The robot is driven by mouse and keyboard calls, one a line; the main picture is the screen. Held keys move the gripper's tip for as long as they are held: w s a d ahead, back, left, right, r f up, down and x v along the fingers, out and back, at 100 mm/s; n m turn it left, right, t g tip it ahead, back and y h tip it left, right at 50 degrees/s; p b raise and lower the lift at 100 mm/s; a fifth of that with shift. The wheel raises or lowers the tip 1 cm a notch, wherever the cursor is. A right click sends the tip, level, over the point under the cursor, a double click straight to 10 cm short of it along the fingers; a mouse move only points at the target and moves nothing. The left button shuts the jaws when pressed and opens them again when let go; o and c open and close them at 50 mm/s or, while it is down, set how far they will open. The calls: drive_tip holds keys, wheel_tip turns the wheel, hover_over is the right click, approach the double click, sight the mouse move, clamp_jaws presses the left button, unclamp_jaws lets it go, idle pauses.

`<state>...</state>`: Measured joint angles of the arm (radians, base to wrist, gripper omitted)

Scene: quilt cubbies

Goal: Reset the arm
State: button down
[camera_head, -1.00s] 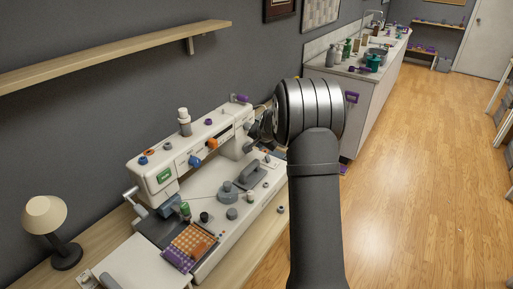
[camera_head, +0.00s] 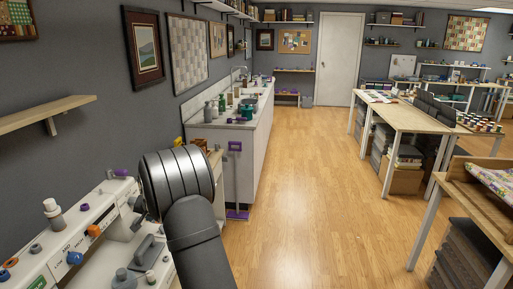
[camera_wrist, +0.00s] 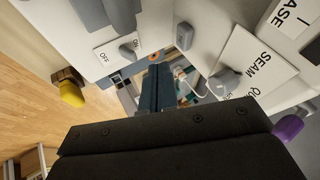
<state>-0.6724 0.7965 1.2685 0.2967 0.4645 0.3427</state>
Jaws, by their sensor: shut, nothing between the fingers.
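My gripper (camera_wrist: 156,92) shows in the wrist view as dark blue-grey fingers, closed together with nothing visible between them. It is close to the white sewing machine (camera_wrist: 190,25), whose panels are labelled OFF and SEAM. In the head view my arm (camera_head: 180,190) stands at the lower left beside the sewing machine (camera_head: 80,222). The fingers are hidden there behind the thick arm joint. I cannot tell whether they touch the machine.
In the wrist view a yellow knob (camera_wrist: 71,94) and a purple knob (camera_wrist: 287,128) lie to either side of my gripper. A long counter (camera_head: 235,150) runs along the left wall. Work tables (camera_head: 405,116) stand at the right.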

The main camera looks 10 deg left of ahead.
drive_tip(key=x, duration=0.3)
drive_tip(key=d+x, duration=0.1)
drive_tip(key=x, duration=0.2)
drive_tip(key=shift+w+a+f, duration=0.2)
drive_tip(key=shift+a+f, duration=0.05)
drive_tip(key=shift+f, duration=0.3)
drive_tip(key=shift+v, duration=1)
drive_tip(key=shift+s+d+r, duration=0.2)
drive_tip(key=shift+d+r, duration=0.15)
drive_tip(key=shift+r, duration=0.05)
drive_tip(key=shift+f, duration=0.1)
